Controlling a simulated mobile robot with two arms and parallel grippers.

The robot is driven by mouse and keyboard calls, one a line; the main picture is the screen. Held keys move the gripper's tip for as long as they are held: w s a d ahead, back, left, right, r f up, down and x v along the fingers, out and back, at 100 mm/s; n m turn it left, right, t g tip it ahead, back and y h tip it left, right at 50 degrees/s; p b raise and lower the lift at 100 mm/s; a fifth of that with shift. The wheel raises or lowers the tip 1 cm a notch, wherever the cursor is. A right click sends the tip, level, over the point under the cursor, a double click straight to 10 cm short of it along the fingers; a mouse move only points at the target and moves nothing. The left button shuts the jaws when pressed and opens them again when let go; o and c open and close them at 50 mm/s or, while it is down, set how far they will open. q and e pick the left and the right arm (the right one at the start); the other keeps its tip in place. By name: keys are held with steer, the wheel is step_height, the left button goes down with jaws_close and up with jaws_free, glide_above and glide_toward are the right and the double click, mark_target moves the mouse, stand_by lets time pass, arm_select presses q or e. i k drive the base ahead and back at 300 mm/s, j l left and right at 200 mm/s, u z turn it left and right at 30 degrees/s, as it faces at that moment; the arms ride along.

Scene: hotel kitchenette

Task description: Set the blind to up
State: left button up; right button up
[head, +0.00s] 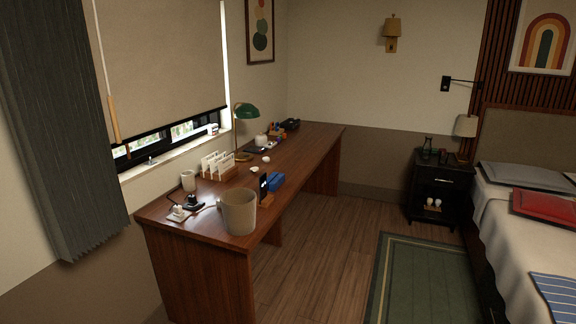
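The beige roller blind (160,65) hangs over the window at the left of the head view. It is lowered over most of the window. Its dark bottom edge sits just above the sill, and a narrow strip of window glass (185,130) shows below it. A thin pale cord with a wooden handle (113,118) hangs at the blind's left side, next to the grey curtain. Neither of my grippers is in view.
A long wooden desk (300,150) stands under the window, holding a green lamp (245,111), a bin-like container (239,212) and smaller items. A grey curtain (60,130) hangs left of the blind. The wooden floor (320,240) right of the desk is clear; a green rug (425,280) and bed (520,215) lie beyond.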

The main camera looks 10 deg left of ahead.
mark_target(125, 142)
steer(key=i+u, duration=0.3)
steer(key=i, duration=0.3)
steer(key=i+l+u, duration=0.25)
steer(key=i, duration=0.3)
steer(key=j, duration=0.1)
